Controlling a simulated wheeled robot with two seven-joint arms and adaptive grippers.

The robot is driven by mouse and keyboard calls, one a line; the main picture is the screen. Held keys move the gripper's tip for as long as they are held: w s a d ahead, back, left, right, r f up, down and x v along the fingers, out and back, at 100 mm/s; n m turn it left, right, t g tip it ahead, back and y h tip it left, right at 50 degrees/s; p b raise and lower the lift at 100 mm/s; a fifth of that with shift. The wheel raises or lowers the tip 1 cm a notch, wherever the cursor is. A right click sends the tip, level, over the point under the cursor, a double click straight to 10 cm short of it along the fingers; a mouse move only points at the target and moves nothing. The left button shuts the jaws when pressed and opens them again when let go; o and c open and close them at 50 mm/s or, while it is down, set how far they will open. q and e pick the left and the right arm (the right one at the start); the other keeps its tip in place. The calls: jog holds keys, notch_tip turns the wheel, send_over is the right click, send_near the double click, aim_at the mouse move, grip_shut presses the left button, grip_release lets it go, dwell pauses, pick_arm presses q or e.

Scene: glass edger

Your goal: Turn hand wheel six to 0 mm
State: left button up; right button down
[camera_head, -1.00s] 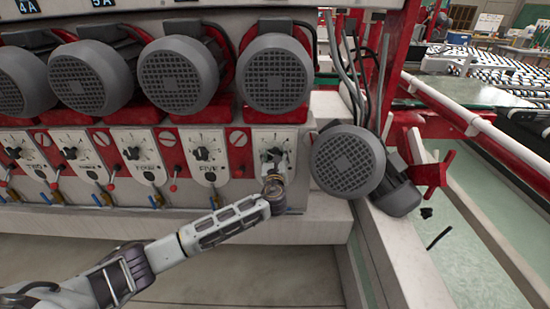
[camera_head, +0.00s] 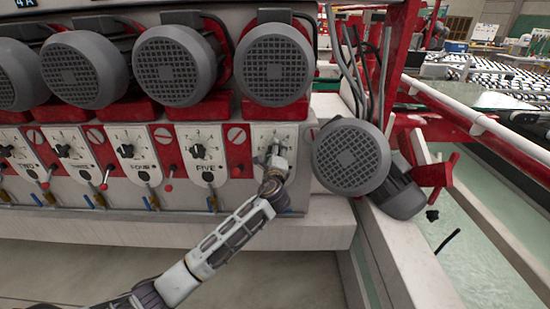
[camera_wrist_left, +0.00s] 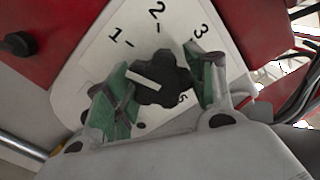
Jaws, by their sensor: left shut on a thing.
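Hand wheel six is a black lobed knob (camera_wrist_left: 174,76) with a white pointer bar, on a white dial plate (camera_wrist_left: 88,75) in the left wrist view. Numbers 1, 2 and 3 show above the knob; a further figure at its lower right is partly covered. The bar points up and left, a little below the 1 mark; the zero mark is not visible. My left gripper (camera_wrist_left: 163,78) is shut on the knob, one green pad on each side. In the head view my left gripper (camera_head: 275,163) is at the rightmost dial and partly hides it. My right gripper is not in view.
Similar dials, including FIVE (camera_head: 206,157), stand in a row to the left. Large grey motors (camera_head: 274,66) overhang the dials. Another grey motor (camera_head: 350,158) juts out just right of my gripper. A pale ledge (camera_head: 230,232) runs below.

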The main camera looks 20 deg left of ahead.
pick_arm(q)
jog(key=shift+f+n+b, duration=0.2)
jog(key=shift+n+b, duration=0.3)
jog(key=shift+n, duration=0.5)
jog(key=n+b, duration=0.2)
jog(key=n, duration=0.1)
jog(key=shift+r+n+b, duration=0.1)
jog(key=shift+n+b, duration=0.5)
jog(key=shift+n, duration=1)
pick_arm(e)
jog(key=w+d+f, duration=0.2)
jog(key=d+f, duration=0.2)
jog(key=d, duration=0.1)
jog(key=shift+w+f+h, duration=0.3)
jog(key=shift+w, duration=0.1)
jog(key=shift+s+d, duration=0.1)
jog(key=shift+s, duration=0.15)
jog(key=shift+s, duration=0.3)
pick_arm(q)
jog(key=o, duration=1)
jog(key=shift+a, duration=0.1)
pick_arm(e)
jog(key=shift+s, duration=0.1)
